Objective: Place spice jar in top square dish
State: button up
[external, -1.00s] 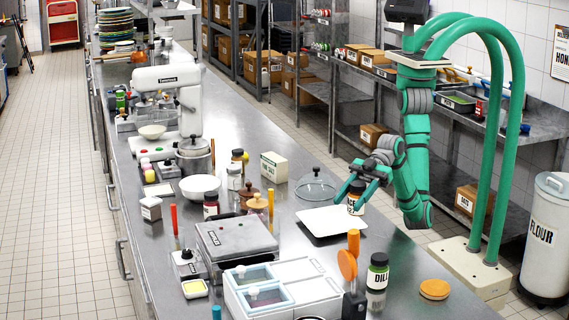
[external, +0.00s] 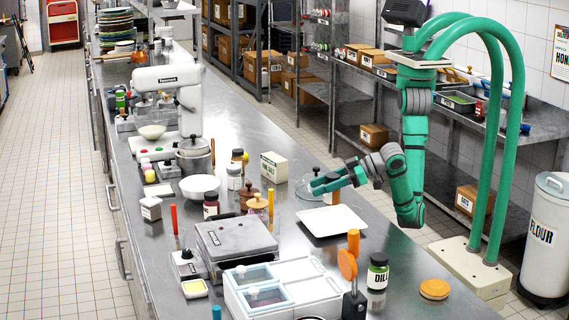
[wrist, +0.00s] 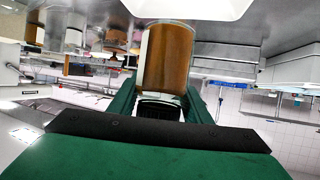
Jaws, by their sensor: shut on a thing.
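The spice jar (external: 332,197), brown with a pale band, is in my gripper (external: 320,186) in the external view, mostly hidden by the fingers. In the wrist view the jar (wrist: 168,60) fills the space between the two green fingers of my gripper (wrist: 160,103), its dark cap low between them. A white square dish (external: 332,223) lies flat on the steel counter, just in front of the jar in the external view. Its white edge (wrist: 188,8) shows at the top of the wrist view. I cannot tell how high the jar is above the counter.
A clear dome lid (external: 306,190) stands close behind my gripper. A dill jar (external: 377,274) and an orange disc (external: 434,289) are in front. The counter right of the dish is clear.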

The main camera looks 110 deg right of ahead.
jog(key=shift+d+f, duration=0.1)
jog(key=shift+f, duration=3.7)
jog(key=shift+f, duration=0.1)
jog(key=o, duration=1.2)
jog(key=shift+o, duration=0.2)
jog(key=shift+s, duration=0.1)
jog(key=v, duration=1.2)
